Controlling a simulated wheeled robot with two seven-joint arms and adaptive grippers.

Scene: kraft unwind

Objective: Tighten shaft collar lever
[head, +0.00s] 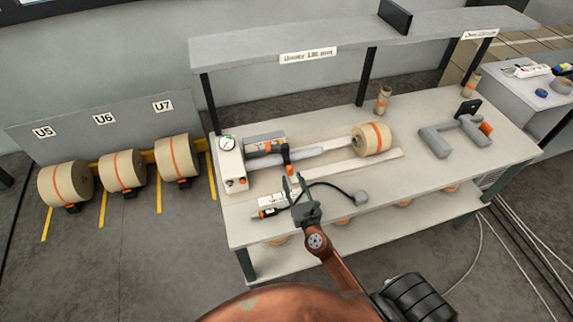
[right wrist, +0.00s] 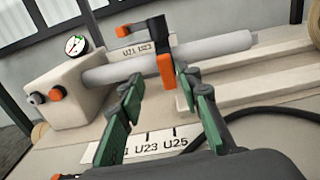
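The orange collar lever (right wrist: 165,70) hangs down from a dark collar (right wrist: 159,47) around the grey shaft (right wrist: 215,47). In the head view my right gripper (head: 296,184) is in front of the shaft, near the lever. I cannot tell whether it touches. My left gripper is out of view.
The shaft comes out of a pale block with a gauge (head: 228,144). A black cable (head: 335,187) and labelled strip lie on the bench (head: 420,180). A grey bracket (head: 452,138) is at the right. A shelf (head: 350,40) overhangs the back.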

